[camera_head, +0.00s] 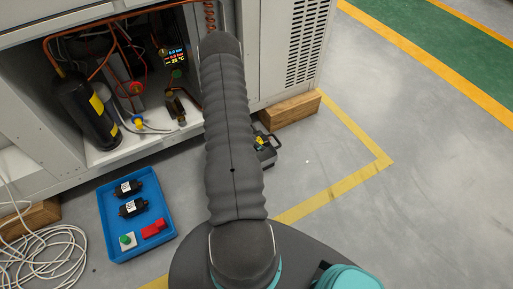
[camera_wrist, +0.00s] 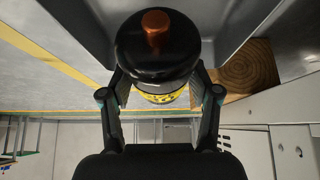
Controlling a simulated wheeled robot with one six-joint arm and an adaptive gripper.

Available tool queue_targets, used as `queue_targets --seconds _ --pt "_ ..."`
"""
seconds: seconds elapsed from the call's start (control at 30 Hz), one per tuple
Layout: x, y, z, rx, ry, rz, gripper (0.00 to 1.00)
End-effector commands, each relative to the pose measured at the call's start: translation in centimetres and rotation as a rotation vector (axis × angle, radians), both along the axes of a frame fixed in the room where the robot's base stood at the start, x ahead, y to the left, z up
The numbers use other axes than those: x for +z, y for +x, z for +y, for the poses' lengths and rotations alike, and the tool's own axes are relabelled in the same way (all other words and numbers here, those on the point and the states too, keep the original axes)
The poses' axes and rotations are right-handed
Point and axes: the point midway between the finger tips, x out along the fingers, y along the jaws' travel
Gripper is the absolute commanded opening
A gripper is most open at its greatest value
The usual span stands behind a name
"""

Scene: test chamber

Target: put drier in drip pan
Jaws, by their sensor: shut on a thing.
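My gripper (camera_wrist: 160,84) is shut on a dark, rounded cylinder (camera_wrist: 158,62) with a copper stub at its end and a yellow band, in the wrist view. It looks like the drier. In the head view my arm hides the gripper and the held piece. A shallow blue tray (camera_head: 164,206) lies on the floor at the lower left; it is the most pan-like thing in view, but I cannot tell for sure that it is the drip pan. It holds two black parts (camera_head: 130,197) with white labels, a red piece (camera_head: 154,229) and a green-topped piece (camera_head: 127,241).
An open grey cabinet (camera_head: 25,128) holds a black cylinder (camera_head: 84,112), copper pipes and a small lit display (camera_head: 175,57). Wooden blocks (camera_head: 290,109) support it. A white cable coil (camera_head: 42,252) lies left of the tray. A dark device (camera_head: 266,153) stands beside my arm. Floor at right is clear.

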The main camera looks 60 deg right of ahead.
Motion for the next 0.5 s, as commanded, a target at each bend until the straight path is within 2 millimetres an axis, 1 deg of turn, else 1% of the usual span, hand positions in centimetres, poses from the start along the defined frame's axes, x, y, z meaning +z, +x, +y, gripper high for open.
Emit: queue_targets --seconds 0.03,0.17,0.27,0.4,0.5 --pt "-0.2 0.3 0.0 0.001 -0.001 0.001 0.06" --pt "-0.7 0.6 0.0 0.001 0.0 0.0 0.06" --pt "-1.7 0.5 0.0 -0.001 0.0 0.001 0.06" --pt "-3.7 0.5 0.0 0.001 0.001 0.002 0.06" --pt "-4.3 0.5 0.0 0.0 0.0 0.0 0.06"
